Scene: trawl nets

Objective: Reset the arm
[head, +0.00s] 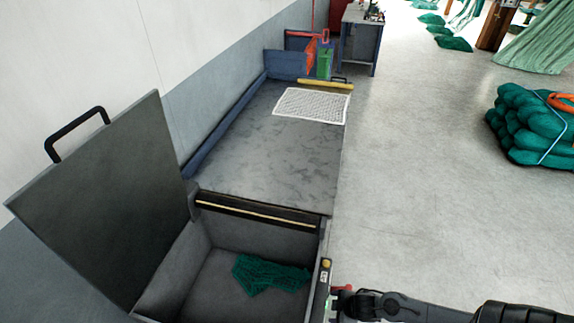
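My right arm comes in from the lower right. Its gripper (342,303) is beside the outer right wall of an open grey bin (199,243), at a small panel with a yellow button (326,264) and a red part (342,288). Whether it touches the panel cannot be told. The fingers are small and dark, so I cannot tell whether they are open or shut. My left arm and gripper are not in view. A dark green net (270,274) lies crumpled on the bin's floor.
The bin's lid (105,200) stands open on the left, with a black handle (76,133). A grey bench top (260,150) beyond carries a white mesh (311,105) and a yellow bar (325,85). Green net bundles (530,125) stand right. The floor between is clear.

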